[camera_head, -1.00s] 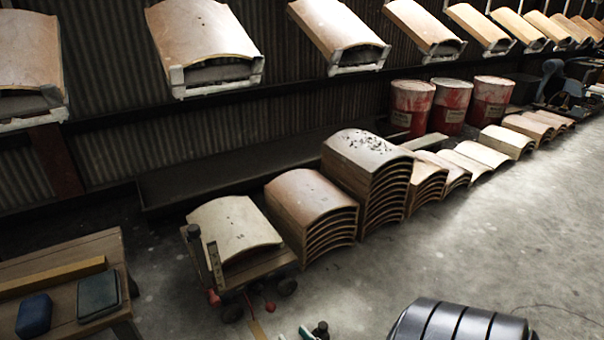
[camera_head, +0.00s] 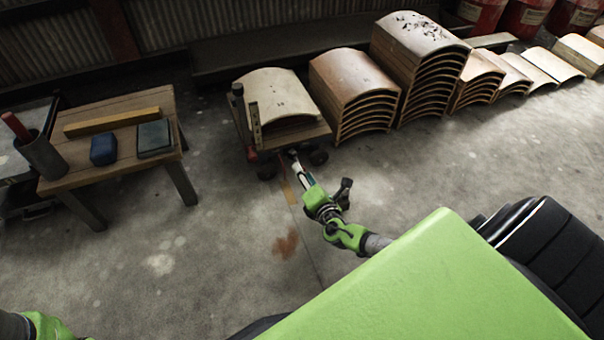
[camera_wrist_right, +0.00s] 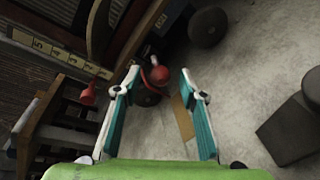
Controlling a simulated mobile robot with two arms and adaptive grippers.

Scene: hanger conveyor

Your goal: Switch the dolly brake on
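The dolly (camera_head: 318,131) is a low wooden platform on dark wheels, carrying a curved pale panel (camera_head: 275,97). In the right wrist view a red ball-shaped knob (camera_wrist_right: 158,74), likely the brake lever's, shows in front of a dark wheel. A second red part (camera_wrist_right: 88,95) is left of the fingers; a red part also shows at the dolly's front left corner (camera_head: 252,155). My right gripper (camera_head: 293,155) reaches the dolly's front edge. In the wrist view it (camera_wrist_right: 158,73) is open, with the knob between or just beyond its fingertips; contact is unclear. My left gripper is out of view.
A wooden table (camera_head: 113,133) with a blue box (camera_head: 103,151), a dark box (camera_head: 154,137) and a yellow bar (camera_head: 112,121) stands left of the dolly. Stacked curved panels (camera_head: 352,92) stand to its right. The floor in front is clear.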

